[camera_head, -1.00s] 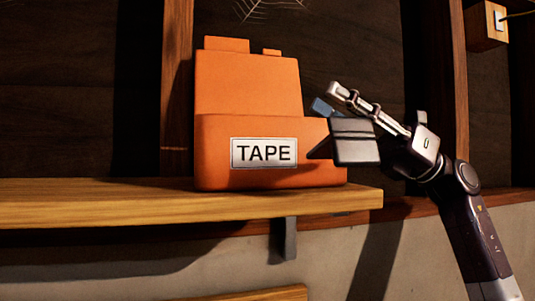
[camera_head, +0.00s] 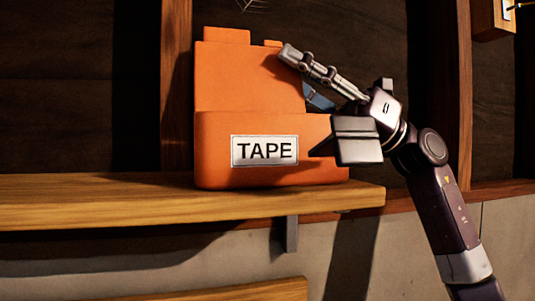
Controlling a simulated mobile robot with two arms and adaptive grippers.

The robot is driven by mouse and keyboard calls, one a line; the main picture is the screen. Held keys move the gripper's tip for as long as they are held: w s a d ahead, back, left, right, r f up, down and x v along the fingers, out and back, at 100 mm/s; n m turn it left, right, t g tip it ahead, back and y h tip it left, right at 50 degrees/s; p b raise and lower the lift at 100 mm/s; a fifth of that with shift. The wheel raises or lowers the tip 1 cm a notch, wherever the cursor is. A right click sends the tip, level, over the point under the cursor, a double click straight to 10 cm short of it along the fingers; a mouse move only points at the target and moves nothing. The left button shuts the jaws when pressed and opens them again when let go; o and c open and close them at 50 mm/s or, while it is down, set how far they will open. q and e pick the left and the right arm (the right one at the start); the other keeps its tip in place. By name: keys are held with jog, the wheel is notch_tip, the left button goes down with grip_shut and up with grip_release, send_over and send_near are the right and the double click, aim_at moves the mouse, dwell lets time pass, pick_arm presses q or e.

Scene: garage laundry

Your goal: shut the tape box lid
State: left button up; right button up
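The orange tape box (camera_head: 220,160) stands on a wooden shelf and carries a white label reading TAPE. Its lid (camera_head: 245,80) stands raised, upright above the back of the box. My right gripper (camera_head: 310,105) is at the right side of the box with its fingers spread wide. The upper finger overlaps the lid's right edge, and the lower finger pad is in front of the box's right end. I cannot tell whether either finger touches. A small blue thing (camera_head: 318,99) shows between the fingers, partly hidden. My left gripper is not in view.
The wooden shelf (camera_head: 100,205) ends just right of the box, with a dark bracket (camera_head: 291,234) beneath. Upright wooden studs (camera_head: 177,85) stand behind. The shelf left of the box is clear. A wooden outlet block (camera_head: 492,18) is at the upper right.

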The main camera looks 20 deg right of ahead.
grip_shut()
jog(key=s+n+g+h, duration=0.1)
jog(key=s+n+g, duration=0.6)
jog(key=n+g, duration=0.4)
jog(key=shift+a+f+n, duration=0.25)
jog(key=shift+f+n, duration=0.05)
jog(key=shift+n, duration=2.6)
grip_release()
jog(key=shift+d, duration=0.1)
jog(key=d, duration=0.7)
jog(key=shift+s, duration=0.2)
jog(key=shift+a, duration=0.1)
